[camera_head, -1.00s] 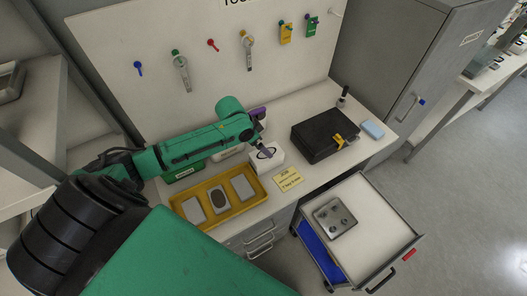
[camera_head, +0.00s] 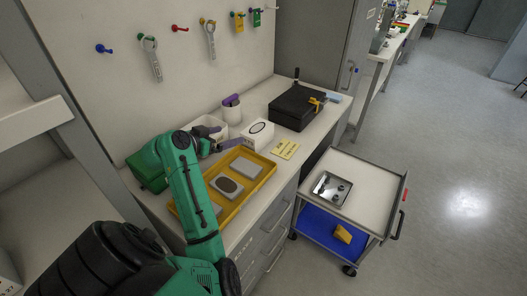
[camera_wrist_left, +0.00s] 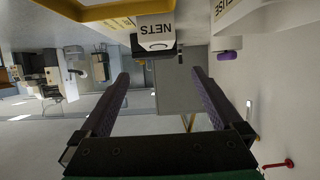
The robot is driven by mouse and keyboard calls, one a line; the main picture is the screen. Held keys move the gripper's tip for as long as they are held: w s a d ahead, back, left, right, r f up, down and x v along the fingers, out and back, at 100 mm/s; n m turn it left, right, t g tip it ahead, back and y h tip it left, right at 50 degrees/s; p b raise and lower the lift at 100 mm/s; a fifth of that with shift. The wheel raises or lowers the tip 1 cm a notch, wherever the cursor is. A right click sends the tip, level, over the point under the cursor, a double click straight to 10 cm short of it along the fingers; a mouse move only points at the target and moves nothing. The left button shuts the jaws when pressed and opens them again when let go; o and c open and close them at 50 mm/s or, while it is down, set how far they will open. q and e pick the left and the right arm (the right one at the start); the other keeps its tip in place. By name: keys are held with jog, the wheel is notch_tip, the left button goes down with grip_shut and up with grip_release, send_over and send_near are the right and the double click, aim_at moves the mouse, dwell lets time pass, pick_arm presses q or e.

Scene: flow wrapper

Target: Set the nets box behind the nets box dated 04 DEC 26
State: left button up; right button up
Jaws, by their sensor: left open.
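A white nets box (camera_head: 258,133) with a dark oval on it stands on the bench, just behind the yellow tray. In the left wrist view the box (camera_wrist_left: 156,36) shows its NETS label near the top; I can read no date on it. My left gripper (camera_head: 229,144) is left of the box, over the back of the tray. Its two dark purple fingers (camera_wrist_left: 157,88) are spread wide with nothing between them. My right gripper is not in view.
The yellow tray (camera_head: 239,151) holds several grey pads. A white bin (camera_head: 213,121) and a cup (camera_head: 232,115) with purple contents stand behind. A black case (camera_head: 294,107) and a yellow note (camera_head: 286,149) are to the right. A trolley (camera_head: 371,187) stands beside the bench.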

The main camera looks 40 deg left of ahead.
pick_arm(q)
jog(key=b, duration=0.3)
send_near(255, 130)
jog(key=x, duration=0.3)
jog(key=shift+w+a, duration=0.15)
jog(key=shift+w, duration=0.35)
jog(key=shift+b+x, duration=1.15)
jog(key=b+x, duration=0.1)
jog(key=x, duration=0.2)
jog(key=shift+s+f, duration=0.1)
jog(key=shift+c, duration=0.9)
jog(key=c, duration=1.2)
notch_tip(255, 130, up, 20)
jog(key=shift+r, duration=0.15)
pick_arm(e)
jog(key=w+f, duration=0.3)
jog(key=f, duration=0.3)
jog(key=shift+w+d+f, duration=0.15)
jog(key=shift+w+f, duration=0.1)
